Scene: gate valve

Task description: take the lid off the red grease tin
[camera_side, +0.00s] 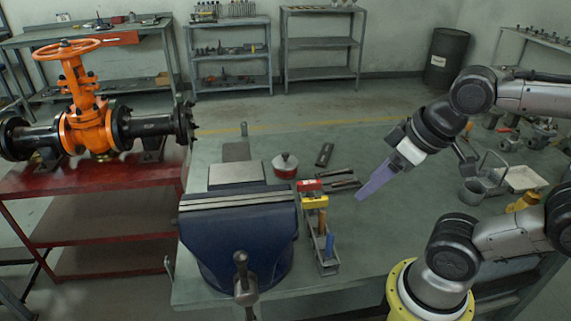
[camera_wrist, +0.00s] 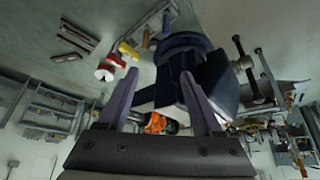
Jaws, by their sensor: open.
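The red grease tin (camera_side: 285,173) stands upright on the bench, right of the vise. Its grey lid (camera_side: 285,160), with a small dark knob, sits on top of it. The tin also shows in the wrist view (camera_wrist: 104,74), left of my fingers, small and partly in shade. My gripper (camera_side: 364,192) is above the bench, to the right of the tin and apart from it, with its purple fingers pointing down and left. In the wrist view the two fingers (camera_wrist: 160,78) are spread wide with nothing held between them.
A blue vise (camera_side: 240,235) stands left of the tin. A tool rack (camera_side: 322,235) with red and yellow pieces is just in front of it. Dark flat tools (camera_side: 343,180) lie to its right. An orange gate valve (camera_side: 88,125) is on a red table at left.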

